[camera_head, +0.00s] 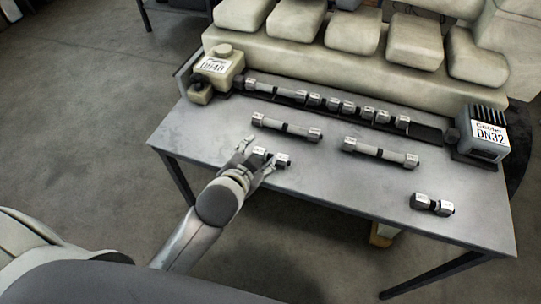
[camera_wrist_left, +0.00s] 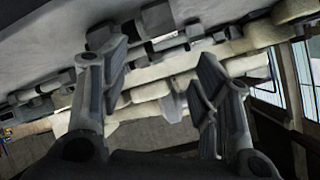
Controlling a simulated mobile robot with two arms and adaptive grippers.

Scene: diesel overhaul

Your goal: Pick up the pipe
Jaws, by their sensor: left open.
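Several grey metal pipe pieces with dark joints lie on the table; I cannot tell which one the task means. A short piece (camera_head: 283,160) lies at the front left, partly hidden by my left gripper (camera_head: 258,158). That gripper is open, its fingers around or just above this piece; contact cannot be told. Longer pieces lie at middle left (camera_head: 287,129) and middle right (camera_head: 381,152). Another short piece (camera_head: 432,205) lies at the front right. In the left wrist view the fingers of my left gripper (camera_wrist_left: 160,70) stand wide apart. My right gripper is not in view.
The grey table (camera_head: 330,188) has bare room along its front. A row of joined pieces (camera_head: 330,103) runs along the back, between the pump marked DN40 (camera_head: 217,68) and the cooler marked DN32 (camera_head: 487,135). A large beige engine (camera_head: 340,62) stands behind.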

